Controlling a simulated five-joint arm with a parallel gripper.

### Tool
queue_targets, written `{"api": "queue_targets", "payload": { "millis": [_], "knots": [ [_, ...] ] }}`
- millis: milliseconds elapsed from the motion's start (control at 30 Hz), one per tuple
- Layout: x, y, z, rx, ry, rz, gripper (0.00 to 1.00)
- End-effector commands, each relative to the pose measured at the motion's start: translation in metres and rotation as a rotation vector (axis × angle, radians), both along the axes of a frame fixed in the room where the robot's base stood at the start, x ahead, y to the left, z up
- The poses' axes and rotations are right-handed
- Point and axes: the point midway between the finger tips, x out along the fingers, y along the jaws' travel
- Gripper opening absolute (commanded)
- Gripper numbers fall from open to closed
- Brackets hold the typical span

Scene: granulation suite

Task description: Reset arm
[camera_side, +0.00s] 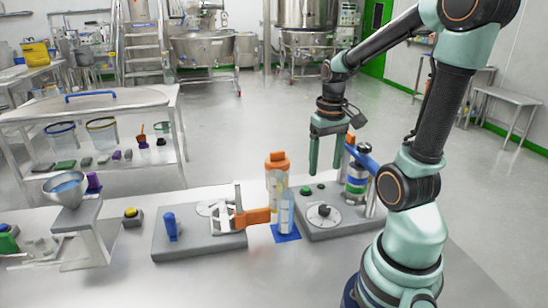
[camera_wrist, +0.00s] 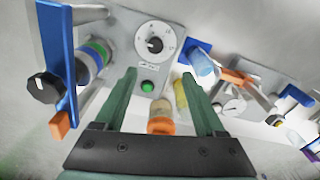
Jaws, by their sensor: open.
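My gripper (camera_side: 327,155) hangs above the table with its two green fingers pointing down. It is open and nothing shows between its fingers. It also shows in the wrist view (camera_wrist: 163,95), with the fingers apart. In the side view it is above and behind the right grey machine (camera_side: 335,222), which has a dial and a green button (camera_side: 306,190). A bottle with an orange cap (camera_side: 277,180) stands left of the gripper, apart from it. A clear bottle with a bluish tint (camera_side: 286,214) stands on a blue square (camera_side: 287,238) in front of it.
A left grey machine (camera_side: 200,245) carries a blue knob and an orange handle (camera_side: 252,217). A banded bottle (camera_side: 355,185) stands at the right machine under a blue bar (camera_side: 361,155). A steel funnel (camera_side: 64,188) on a stand and a yellow button (camera_side: 131,212) are at the left.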

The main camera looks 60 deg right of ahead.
Motion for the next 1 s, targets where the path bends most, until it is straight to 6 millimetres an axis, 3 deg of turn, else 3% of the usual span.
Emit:
{"api": "queue_targets", "payload": {
  "millis": [167,300,500,667,1000],
  "knots": [
    [0.034,0.047,0.024,-0.075,-0.12,0.18,0.72],
    [0.055,0.099,0.046,-0.119,-0.251,0.346,0.72],
    [0.065,0.157,0.068,-0.134,-0.399,0.515,0.72],
    [0.065,0.175,0.075,-0.132,-0.45,0.567,0.72],
    [0.065,0.176,0.075,-0.132,-0.453,0.569,0.72]
  ]
}}
